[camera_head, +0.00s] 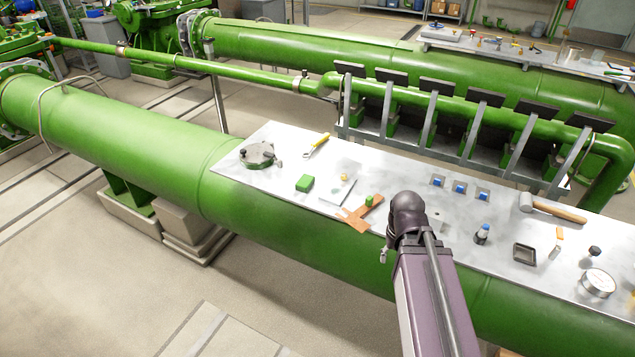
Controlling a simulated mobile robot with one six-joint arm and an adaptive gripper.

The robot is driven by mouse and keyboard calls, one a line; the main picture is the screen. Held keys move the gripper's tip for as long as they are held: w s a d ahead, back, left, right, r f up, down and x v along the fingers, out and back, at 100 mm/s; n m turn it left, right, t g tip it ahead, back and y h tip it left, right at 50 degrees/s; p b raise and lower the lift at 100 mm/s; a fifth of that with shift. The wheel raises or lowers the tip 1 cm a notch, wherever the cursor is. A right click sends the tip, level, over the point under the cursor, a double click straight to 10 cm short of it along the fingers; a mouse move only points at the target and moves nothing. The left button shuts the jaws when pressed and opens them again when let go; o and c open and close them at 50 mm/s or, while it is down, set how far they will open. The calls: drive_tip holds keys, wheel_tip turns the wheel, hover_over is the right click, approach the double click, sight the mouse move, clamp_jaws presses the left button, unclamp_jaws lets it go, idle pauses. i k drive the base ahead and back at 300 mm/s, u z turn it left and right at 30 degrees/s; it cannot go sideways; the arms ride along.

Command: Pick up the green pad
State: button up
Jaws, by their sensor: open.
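A green block (304,183) lies on the left part of the metal worktop (237,170), apart from its neighbours. A smaller green piece (369,200) sits on or against a brown cross-shaped piece (355,217) near the worktop's front edge. I cannot tell for certain which of the two green things is the pad. My arm rises from the bottom of the view to a dark rounded joint just right of the brown piece. My gripper cannot be made out; the arm may hide it. Both green things are clear of the visible arm.
A round metal fixture (257,155), a yellow-handled tool (316,146) and a light plate (338,191) lie around the green block. Blue-topped fixtures (459,187), a hammer (552,208) and a gauge (598,283) are to the right. Metal posts (427,122) stand behind the worktop.

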sight(307, 181)
drive_tip(key=z, duration=0.35)
drive_tip(key=k, duration=0.85)
drive_tip(key=u, duration=0.65)
drive_tip(key=i, duration=1)
drive_tip(key=u, duration=0.05)
